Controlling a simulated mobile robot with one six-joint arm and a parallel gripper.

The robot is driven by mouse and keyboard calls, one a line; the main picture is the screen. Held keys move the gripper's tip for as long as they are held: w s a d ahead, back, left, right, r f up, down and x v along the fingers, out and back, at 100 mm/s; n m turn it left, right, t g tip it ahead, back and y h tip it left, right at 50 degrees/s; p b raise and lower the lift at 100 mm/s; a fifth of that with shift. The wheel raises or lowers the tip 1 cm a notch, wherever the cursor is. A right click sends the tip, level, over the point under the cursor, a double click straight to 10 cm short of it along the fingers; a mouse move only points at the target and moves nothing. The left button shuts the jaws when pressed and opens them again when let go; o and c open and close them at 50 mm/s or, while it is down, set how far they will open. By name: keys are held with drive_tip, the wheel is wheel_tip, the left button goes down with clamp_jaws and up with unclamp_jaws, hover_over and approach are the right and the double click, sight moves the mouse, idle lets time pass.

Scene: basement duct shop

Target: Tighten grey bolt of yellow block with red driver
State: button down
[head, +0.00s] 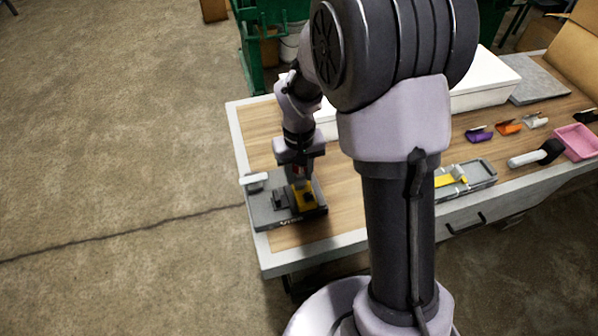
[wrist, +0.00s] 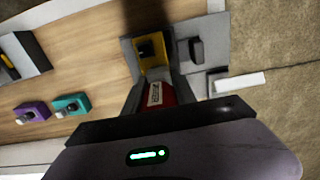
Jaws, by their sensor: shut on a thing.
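The yellow block (head: 303,196) sits on a grey fixture (head: 270,214) at the left end of the workbench. In the wrist view the yellow block (wrist: 153,63) shows a dark recess in its face. My gripper (head: 298,168) is just above the block, pointing down. In the wrist view my gripper (wrist: 155,92) is shut on the red driver (wrist: 160,95), whose red handle with a white label lies between the fingers. The driver's tip is hidden, so I cannot tell if it touches the block. I cannot make out the grey bolt.
On the workbench (head: 330,215), a grey tray (head: 482,172) with a yellow piece stands right of my arm. Purple (head: 479,134), orange (head: 508,127) and whitish (head: 534,121) items, a black-headed tool (head: 535,154) and a pink bin (head: 577,141) lie further right. Floor left is clear.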

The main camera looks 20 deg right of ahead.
drive_tip(key=shift+f+b, duration=0.75)
drive_tip(key=shift+f, duration=0.2)
idle(0.4)
drive_tip(key=shift+m, duration=0.3)
drive_tip(key=shift+m+b, duration=0.6)
drive_tip(key=shift+m, duration=0.8)
drive_tip(key=shift+m+b, duration=0.4)
drive_tip(key=shift+m, duration=1.4)
